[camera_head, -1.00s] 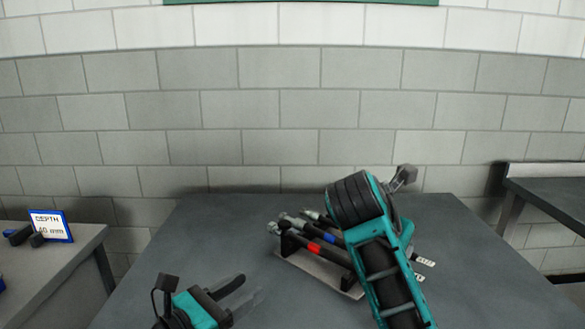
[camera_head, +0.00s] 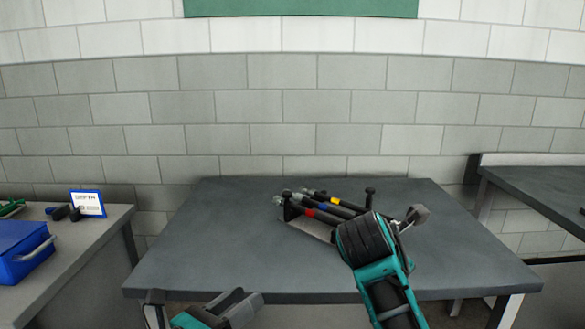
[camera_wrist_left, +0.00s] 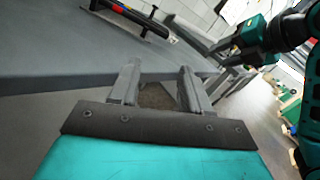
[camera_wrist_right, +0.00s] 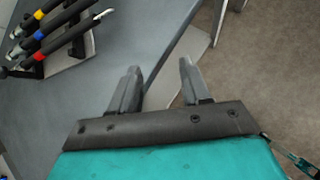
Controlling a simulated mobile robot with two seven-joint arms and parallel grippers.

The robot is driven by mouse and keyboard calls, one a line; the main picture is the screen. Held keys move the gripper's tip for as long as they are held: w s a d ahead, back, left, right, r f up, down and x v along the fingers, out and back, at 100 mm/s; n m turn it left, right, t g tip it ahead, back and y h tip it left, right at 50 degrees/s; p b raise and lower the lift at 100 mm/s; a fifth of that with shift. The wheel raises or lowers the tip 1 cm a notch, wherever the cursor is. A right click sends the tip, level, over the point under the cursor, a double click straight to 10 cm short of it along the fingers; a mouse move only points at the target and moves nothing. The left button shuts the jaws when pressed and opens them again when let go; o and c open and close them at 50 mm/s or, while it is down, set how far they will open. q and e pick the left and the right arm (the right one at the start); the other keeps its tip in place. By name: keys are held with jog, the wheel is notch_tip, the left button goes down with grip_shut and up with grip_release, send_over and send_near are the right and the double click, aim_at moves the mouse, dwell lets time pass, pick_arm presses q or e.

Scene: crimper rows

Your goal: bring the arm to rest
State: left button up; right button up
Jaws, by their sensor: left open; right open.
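My left gripper (camera_head: 238,307) is at the bottom of the head view, at the table's front edge. In the left wrist view its fingers (camera_wrist_left: 158,88) stand apart with nothing between them. My right gripper (camera_head: 415,217) shows partly beyond its teal wrist, right of the tool rack. In the right wrist view its fingers (camera_wrist_right: 160,82) are open and empty, near the table edge and the brown floor. The rack (camera_head: 312,229) stands on the grey table and holds black-handled tools with red, blue and yellow bands. Part of it is hidden behind my right arm.
The grey table (camera_head: 220,250) is bare around the rack. A side bench at the left carries a blue case (camera_head: 22,252), a blue-framed sign (camera_head: 88,204) and small dark items. Another dark bench (camera_head: 535,190) stands at the right. A block wall closes the back.

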jog(key=s+f+m+t+y+p, duration=0.15)
jog(key=s+f+m, duration=0.35)
jog(key=f, duration=0.5)
jog(key=s+f+m+y, duration=0.3)
jog(key=f+m, duration=0.3)
jog(key=f, duration=0.3)
pick_arm(q)
jog(key=s+a+f+m+g+y, duration=0.1)
jog(key=s+a+f+m+y, duration=0.3)
jog(key=s+f+m, duration=0.5)
jog(key=s+a+f+m+g+y+p, duration=0.1)
jog(key=s+a+f+m+y, duration=0.3)
jog(key=m, duration=2.1)
jog(key=s+f+g+y, duration=0.1)
jog(key=s+f+y, duration=0.1)
jog(key=s+f, duration=0.3)
jog(key=shift+s+a+f, duration=0.2)
jog(key=shift+s+f, duration=0.05)
jog(key=shift+f, duration=0.3)
pick_arm(e)
jog(key=s+f+m+t+y, duration=0.2)
jog(key=s+f+m+y, duration=0.1)
jog(key=s+m, duration=0.9)
jog(key=shift+s+d+f, duration=0.25)
jog(key=shift+s+f, duration=0.3)
jog(key=shift+s, duration=0.7)
